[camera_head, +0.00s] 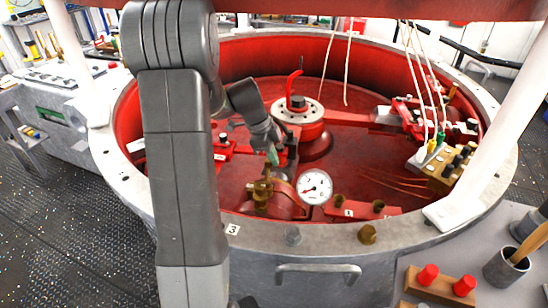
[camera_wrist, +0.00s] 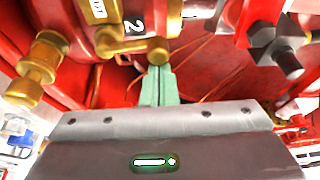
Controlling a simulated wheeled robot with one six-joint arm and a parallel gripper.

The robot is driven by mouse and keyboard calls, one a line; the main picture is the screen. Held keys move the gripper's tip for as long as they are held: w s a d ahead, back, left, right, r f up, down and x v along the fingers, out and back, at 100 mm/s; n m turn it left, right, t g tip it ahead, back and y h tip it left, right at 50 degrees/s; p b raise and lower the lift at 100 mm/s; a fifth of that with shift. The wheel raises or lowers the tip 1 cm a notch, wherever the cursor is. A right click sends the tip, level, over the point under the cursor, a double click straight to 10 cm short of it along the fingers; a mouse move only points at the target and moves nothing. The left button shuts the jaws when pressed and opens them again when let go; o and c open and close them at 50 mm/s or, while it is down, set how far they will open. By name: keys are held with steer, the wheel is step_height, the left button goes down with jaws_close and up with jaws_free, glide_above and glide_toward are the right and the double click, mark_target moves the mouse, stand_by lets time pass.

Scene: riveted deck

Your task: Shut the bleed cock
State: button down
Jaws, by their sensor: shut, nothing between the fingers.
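A brass cock with a short lever ending in a round knob (camera_wrist: 158,48), probably the bleed cock, shows in the wrist view beside a black "2". In the head view, a brass fitting (camera_head: 262,192) stands left of the white-faced gauge, just in front of my gripper; it may be the same cock. My gripper (camera_head: 272,157) has pale green fingers, closed together and empty. In the wrist view its fingertips (camera_wrist: 158,68) are right at the lever's knob; I cannot tell whether they touch. My arm hides part of the deck on the left.
The round gauge (camera_head: 314,187) stands right of the brass fitting. A red central hub (camera_head: 299,115) with an upright red lever stands behind. Another brass fitting (camera_wrist: 40,65) is at the left of the wrist view. The grey rim (camera_head: 330,237) surrounds the red well; white cables hang at right.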

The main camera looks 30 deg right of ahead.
steer(key=shift+w+a+n+b, duration=0.2)
steer(key=shift+n+b, duration=0.1)
steer(key=shift+n, duration=0.1)
steer(key=shift+w+a+f+n+t+h+b, duration=0.1)
steer(key=shift+w+a+n+t+h+b, duration=0.2)
steer(key=shift+n+b, duration=0.35)
steer(key=shift+w+a+f+n+t+b, duration=0.1)
steer(key=shift+a+n+t+b, duration=0.3)
steer(key=shift+n, duration=0.45)
steer(key=n, duration=0.1)
steer(key=a+n+t+b, duration=0.1)
steer(key=n, duration=0.1)
steer(key=a+n+b, duration=0.1)
steer(key=shift+w+a+r+n, duration=0.1)
steer(key=shift+w+a+n, duration=0.05)
steer(key=shift+w+n, duration=0.15)
steer(key=a+n, duration=0.1)
steer(key=n, duration=0.1)
steer(key=a+n+t, duration=0.1)
steer(key=n, duration=0.1)
steer(key=s+a+n+t+b, duration=0.1)
steer(key=n, duration=0.1)
steer(key=shift+a, duration=0.4)
steer(key=shift+r, duration=0.1)
steer(key=p+v, duration=0.2)
steer(key=v, duration=1.1)
steer(key=shift+s+d+r, duration=0.15)
steer(key=shift+s+r, duration=0.25)
steer(key=shift+r, duration=0.05)
